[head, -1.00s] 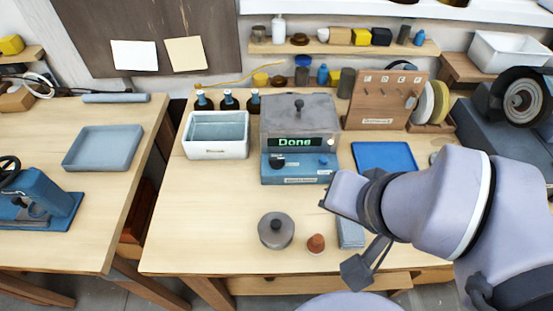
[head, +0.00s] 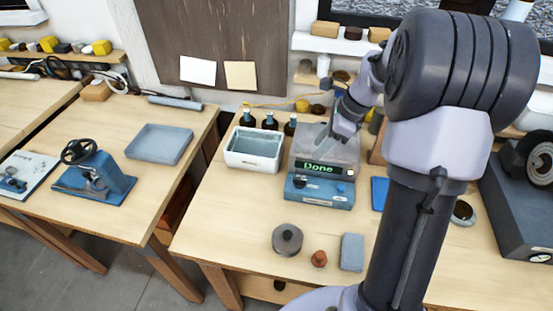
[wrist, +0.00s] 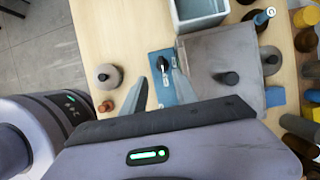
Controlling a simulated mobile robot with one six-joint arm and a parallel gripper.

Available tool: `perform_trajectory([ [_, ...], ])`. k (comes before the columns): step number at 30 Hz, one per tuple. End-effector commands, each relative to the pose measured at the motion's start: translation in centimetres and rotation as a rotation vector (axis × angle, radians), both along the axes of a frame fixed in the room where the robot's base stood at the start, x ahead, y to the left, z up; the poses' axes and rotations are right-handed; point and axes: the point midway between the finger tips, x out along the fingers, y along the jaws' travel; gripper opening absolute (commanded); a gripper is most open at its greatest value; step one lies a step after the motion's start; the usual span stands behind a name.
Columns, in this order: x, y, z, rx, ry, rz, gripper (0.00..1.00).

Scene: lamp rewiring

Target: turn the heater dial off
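The heater is a blue unit with a grey lidded top (head: 335,148) and a green display reading "Done" (head: 320,168). Its black dial (head: 300,181) sits at the left of the blue front panel. In the wrist view the dial (wrist: 163,63) shows in the gap between my fingers, on the blue panel (wrist: 183,92). My gripper (head: 338,137) points down over the heater, in front of its grey top in the head view. In the wrist view my gripper (wrist: 160,76) is open and empty. I cannot tell how far above the dial the fingertips are.
A white basin (head: 254,150) stands left of the heater, with several dark bottles (head: 269,122) behind. A round grey weight (head: 287,240), a brown knob-like piece (head: 319,258) and a grey block (head: 352,252) lie in front. The lid's dark knob (wrist: 229,78) sticks up.

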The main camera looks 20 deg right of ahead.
Motion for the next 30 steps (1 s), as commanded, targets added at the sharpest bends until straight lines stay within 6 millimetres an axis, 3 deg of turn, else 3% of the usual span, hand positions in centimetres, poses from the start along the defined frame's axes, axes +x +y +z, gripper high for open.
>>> perform_trajectory([
  [3,0.7,1.2,-3.9,0.001,0.004,0.006,0.35],
  [9,2.0,3.2,-9.5,0.0,0.003,0.007,0.35],
  [15,2.9,4.6,-13.2,-0.001,0.002,0.008,0.35],
  [27,3.2,5.0,-14.1,-0.003,0.0,0.007,0.35],
  [30,3.2,5.0,-14.1,-0.003,0.0,0.007,0.16],
])
